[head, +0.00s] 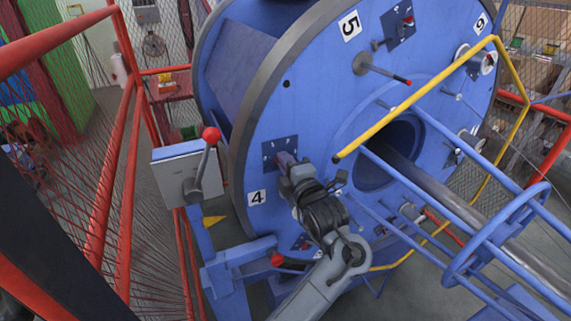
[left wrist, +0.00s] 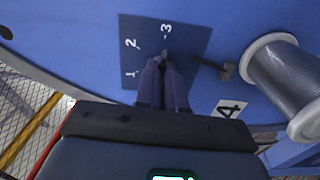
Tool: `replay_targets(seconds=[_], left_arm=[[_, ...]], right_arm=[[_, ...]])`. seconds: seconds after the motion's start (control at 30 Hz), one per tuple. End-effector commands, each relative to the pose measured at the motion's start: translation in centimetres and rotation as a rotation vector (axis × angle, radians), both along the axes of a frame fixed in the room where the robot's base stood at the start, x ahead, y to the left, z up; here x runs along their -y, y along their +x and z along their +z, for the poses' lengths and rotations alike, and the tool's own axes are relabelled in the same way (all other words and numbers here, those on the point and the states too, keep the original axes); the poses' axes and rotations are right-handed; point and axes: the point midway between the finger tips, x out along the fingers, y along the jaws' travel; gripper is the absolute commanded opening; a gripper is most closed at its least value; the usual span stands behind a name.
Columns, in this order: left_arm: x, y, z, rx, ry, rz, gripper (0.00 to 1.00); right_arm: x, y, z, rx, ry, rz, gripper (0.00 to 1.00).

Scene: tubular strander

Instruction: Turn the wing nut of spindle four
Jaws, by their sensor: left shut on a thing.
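The big blue disc (head: 300,105) carries a dark blue dial plate (head: 268,157) beside the white label 4 (head: 257,197). In the left wrist view the plate (left wrist: 190,45) shows the marks 1, 2 and 3. My left gripper (head: 284,160) reaches this plate from the lower right. Its two fingers (left wrist: 164,66) are shut on the wing nut (left wrist: 165,54) at the plate, close to the mark 3. The fingers hide most of the nut. My right gripper is in neither view.
A wire spool (left wrist: 285,75) and a dark lever (left wrist: 216,68) sit close beside the plate. A yellow bar (head: 420,92) and blue tubes (head: 440,130) run in front of the disc. A red-knobbed lever box (head: 187,172) stands left.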

Motion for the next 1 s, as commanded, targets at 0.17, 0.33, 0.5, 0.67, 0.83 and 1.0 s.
replay_targets(seconds=[0.17,0.33,0.5,0.67,0.83,1.0], left_arm=[[-0.08,0.06,-0.31,0.012,-0.038,0.001,0.00],[-0.08,0.05,-0.31,0.018,-0.051,0.001,0.00],[-0.08,0.06,-0.31,0.017,-0.053,0.001,0.00],[-0.09,0.06,-0.32,0.017,-0.052,0.001,0.10],[-0.06,0.04,-0.23,0.019,-0.051,0.001,0.34],[-0.03,0.02,-0.13,0.021,-0.051,0.000,0.34]], right_arm=[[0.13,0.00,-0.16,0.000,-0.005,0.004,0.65],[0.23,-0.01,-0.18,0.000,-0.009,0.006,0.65],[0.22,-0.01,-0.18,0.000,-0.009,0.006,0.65],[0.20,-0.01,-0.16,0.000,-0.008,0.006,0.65],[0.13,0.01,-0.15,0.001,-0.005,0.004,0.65],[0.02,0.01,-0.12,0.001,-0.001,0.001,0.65]])
